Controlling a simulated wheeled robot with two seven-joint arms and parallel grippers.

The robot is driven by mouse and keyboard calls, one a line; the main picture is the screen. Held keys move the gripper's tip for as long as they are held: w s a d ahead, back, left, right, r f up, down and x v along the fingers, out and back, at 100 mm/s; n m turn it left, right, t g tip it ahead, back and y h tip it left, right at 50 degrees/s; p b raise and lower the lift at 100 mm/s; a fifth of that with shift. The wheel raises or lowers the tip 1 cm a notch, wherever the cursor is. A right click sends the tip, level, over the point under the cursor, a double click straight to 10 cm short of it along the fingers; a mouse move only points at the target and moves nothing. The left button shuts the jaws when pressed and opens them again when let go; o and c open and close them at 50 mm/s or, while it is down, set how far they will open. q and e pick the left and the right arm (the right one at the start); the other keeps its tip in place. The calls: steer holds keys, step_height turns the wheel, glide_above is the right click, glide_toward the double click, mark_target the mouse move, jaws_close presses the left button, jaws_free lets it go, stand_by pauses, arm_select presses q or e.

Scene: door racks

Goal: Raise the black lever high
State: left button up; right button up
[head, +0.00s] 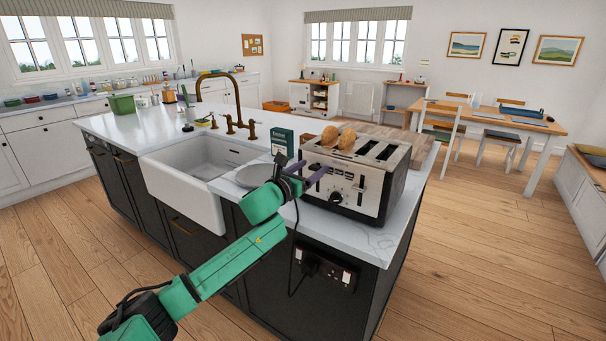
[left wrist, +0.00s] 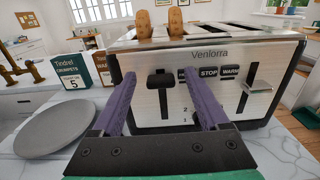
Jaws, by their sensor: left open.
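The steel toaster (head: 352,190) stands on the white island top, with two slices of bread (head: 338,138) sticking up from its left slots. In the left wrist view, the black lever (left wrist: 160,82) sits near the upper part of its vertical slot on the toaster's left front. My left gripper (head: 308,170) is in front of the toaster. Its purple fingers (left wrist: 158,76) are open, one on each side of the black lever in the picture, with a gap on both sides. I cannot tell how far the tips are from the front panel. My right gripper is not in view.
A second, paler lever (left wrist: 257,84) is on the toaster's right front, beyond the STOP and WARM buttons. A grey plate (head: 254,176) and a dark green crumpets box (head: 282,142) stand left of the toaster, near the sink (head: 185,190). The counter edge (head: 350,254) is close in front.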

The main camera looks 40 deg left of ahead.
arm_select(q)
steer(key=shift+s+f, duration=0.15)
steer(key=shift+s, duration=0.25)
steer(key=s+b, duration=0.2)
steer(key=s, duration=1.1)
steer(key=shift+s+d+r, duration=0.15)
steer(key=shift+s+r, duration=0.1)
steer(key=shift+s, duration=0.1)
